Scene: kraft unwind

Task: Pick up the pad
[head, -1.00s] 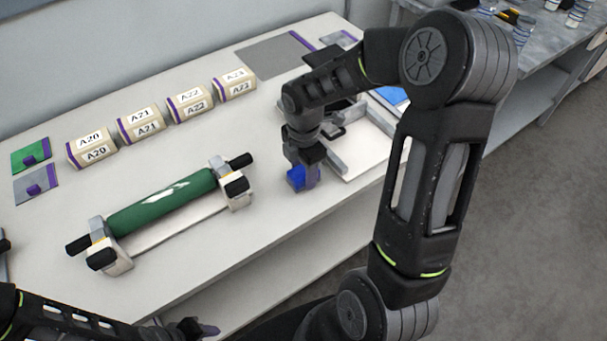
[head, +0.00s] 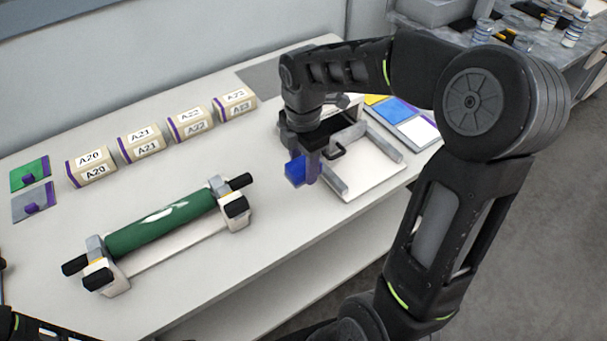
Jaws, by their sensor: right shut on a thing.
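A small blue pad (head: 295,171) with a purple part is held by my right gripper (head: 306,167), which is shut on it. The pad is over the table, just left of a white fixture (head: 372,180) with grey rails. Whether the pad touches the table cannot be told. My right arm hides part of the fixture and the table behind it. My left gripper is out of the picture; only a bit of its arm shows at the bottom left.
A green roller (head: 160,224) lies in a white stand on the white table (head: 215,290). Several labelled cream blocks (head: 140,143) stand in a row behind it. Green (head: 28,172) and grey (head: 33,202) plates lie far left. A tray with coloured squares (head: 418,130) lies right.

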